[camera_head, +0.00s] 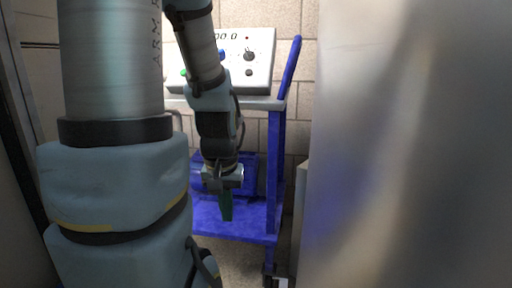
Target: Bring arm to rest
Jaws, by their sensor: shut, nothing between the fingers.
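My gripper (226,207) hangs at the end of my arm near the middle of the head view, pointing down. Its greenish fingers are together with nothing visible between them. It shows in front of the lower shelf of a blue cart (274,175), apparently apart from it, though the exact gap cannot be told. My arm's large links fill the left of the view and hide part of the cart.
A pale control box (258,68) with a display, a dark knob and coloured buttons sits at the cart's top. A large shiny metal surface (415,150) fills the right side. A block wall (290,14) stands behind.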

